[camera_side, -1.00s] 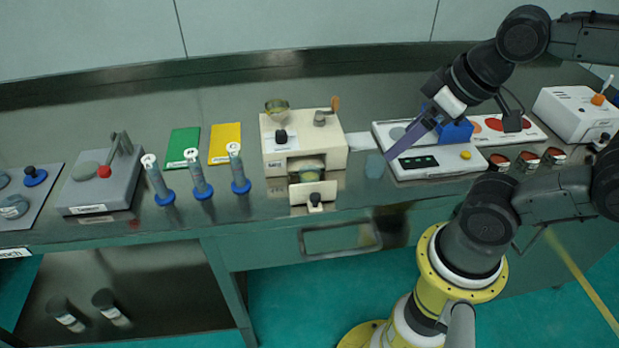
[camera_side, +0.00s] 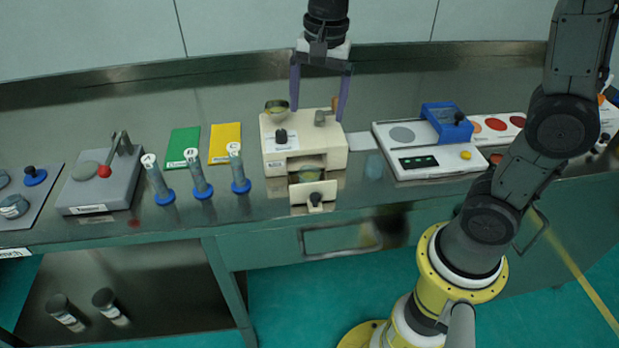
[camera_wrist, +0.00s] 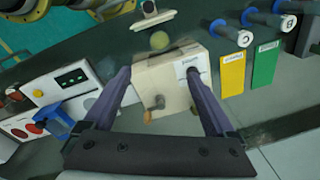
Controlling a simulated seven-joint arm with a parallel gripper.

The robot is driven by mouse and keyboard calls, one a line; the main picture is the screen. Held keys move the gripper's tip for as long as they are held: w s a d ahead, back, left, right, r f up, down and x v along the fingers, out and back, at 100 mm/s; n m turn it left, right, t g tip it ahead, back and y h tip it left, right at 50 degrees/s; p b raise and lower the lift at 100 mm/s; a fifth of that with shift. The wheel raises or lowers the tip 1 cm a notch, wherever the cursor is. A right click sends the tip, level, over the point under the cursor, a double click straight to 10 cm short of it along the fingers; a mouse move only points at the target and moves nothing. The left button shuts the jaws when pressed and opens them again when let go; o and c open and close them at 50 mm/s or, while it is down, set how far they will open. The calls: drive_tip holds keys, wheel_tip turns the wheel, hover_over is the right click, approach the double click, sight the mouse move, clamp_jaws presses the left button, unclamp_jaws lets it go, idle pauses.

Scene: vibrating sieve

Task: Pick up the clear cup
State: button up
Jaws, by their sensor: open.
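My gripper (camera_side: 318,112) is open and empty, pointing down over the back of the cream machine (camera_side: 330,155), left of and behind the clear shape. In the wrist view my gripper's two purple fingers (camera_wrist: 157,73) stand wide apart, on either side of the machine.
The white scale (camera_side: 440,170) carries a blue box (camera_side: 447,121) with a dark knob. The machine's front drawer (camera_side: 313,195) is out, with a round greenish thing in it. Green (camera_side: 183,147) and yellow (camera_side: 225,143) cards and several blue-based tubes stand left.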

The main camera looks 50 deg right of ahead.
drive_tip(key=g, duration=0.1)
hover_over(310, 171)
drive_tip(key=a, duration=0.1)
drive_tip(key=f, duration=1.1)
drive_tip(key=shift+s+f, duration=0.2)
drive_tip(key=shift+s, duration=0.2)
drive_tip(key=shift+a+f, duration=0.15)
drive_tip(key=shift+f, duration=2.7)
drive_tip(key=shift+c, duration=0.2)
drive_tip(key=c, duration=1.4)
